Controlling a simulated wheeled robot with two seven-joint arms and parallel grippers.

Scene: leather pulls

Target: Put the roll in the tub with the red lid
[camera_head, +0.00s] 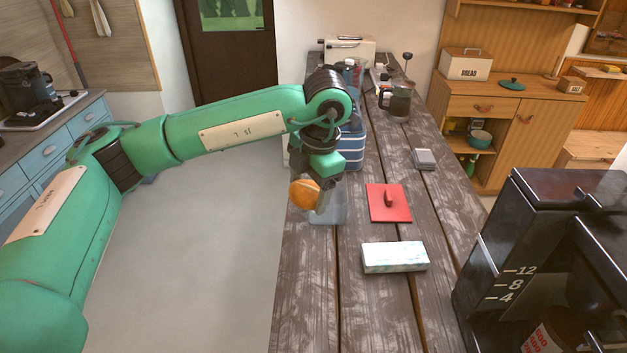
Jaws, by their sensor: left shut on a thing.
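The roll (303,195) is round and golden brown. My left gripper (319,197) points down and is shut on it. The tub (332,212) is clear and stands on the dark plank table, right behind and below the gripper. The roll overlaps the tub's left side in the picture; I cannot tell whether any of it is below the rim. The red lid (378,210) lies flat on the table, off the tub and to its right, with a dark pull on top. My right gripper is not in view.
A pale marbled box (395,257) lies in front of the lid. A small grey block (424,159) and a glass jug (398,103) are farther back. A blue striped container (351,148) stands behind the tub. A black coffee machine (540,250) fills the right front. The table's left front is clear.

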